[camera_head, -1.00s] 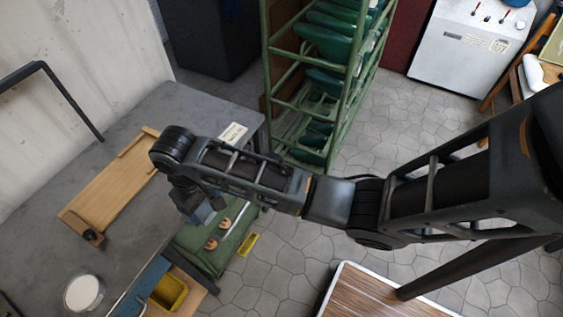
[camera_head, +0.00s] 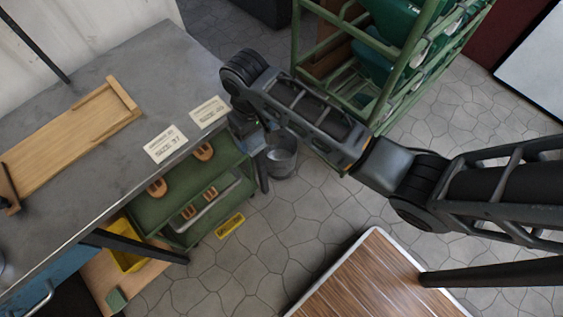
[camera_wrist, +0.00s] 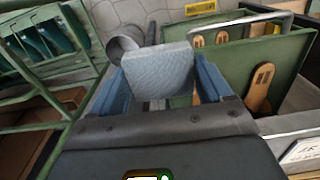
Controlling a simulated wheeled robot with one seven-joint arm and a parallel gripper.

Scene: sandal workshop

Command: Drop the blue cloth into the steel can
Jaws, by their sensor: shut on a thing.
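My gripper (camera_wrist: 162,84) is shut on the blue cloth (camera_wrist: 158,68), a pale grey-blue folded piece held between its two blue fingers in the wrist view. In the head view my gripper (camera_head: 252,138) is past the right end of the grey bench, close to the steel can, and the cloth is hard to make out there. The steel can (camera_head: 283,158) stands on the floor between the green cart and the green rack, partly hidden by my arm. In the wrist view the can (camera_wrist: 124,42) shows beyond the cloth, up and to the left.
The green cart (camera_head: 178,219) with sandal soles sits beside the grey bench (camera_head: 140,60). A green rack (camera_head: 299,45) stands behind the can. A wood-topped table (camera_head: 370,285) is at the bottom. Paved floor (camera_head: 270,235) lies open between them.

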